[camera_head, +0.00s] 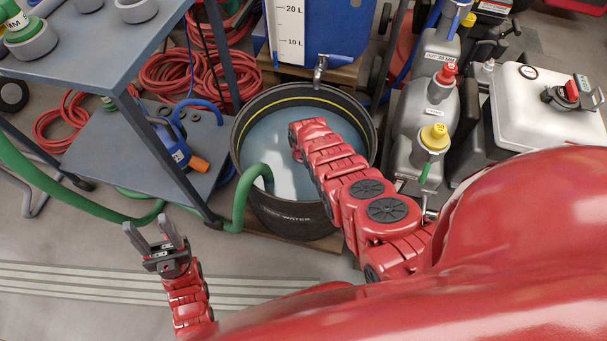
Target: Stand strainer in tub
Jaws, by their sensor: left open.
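The tub (290,215) is a dark round vessel with a yellow line inside its rim, holding pale blue water. A green hose (243,190) runs over its left rim and down into the water. I cannot make out a strainer; whatever is at the hose's end is hidden. My right arm reaches over the tub and ends above or in the water near its middle. Its gripper is hidden behind the arm. My left gripper (160,243) is open and empty, with fingers pointing up, over the floor left of the tub and apart from it.
A blue tank (340,30) with a tap stands behind the tub. Grey canisters (430,115) and a white tank (540,105) crowd the right. A grey trolley (110,45) stands left, near red coiled hose (190,75). The floor (90,250) at front left is clear.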

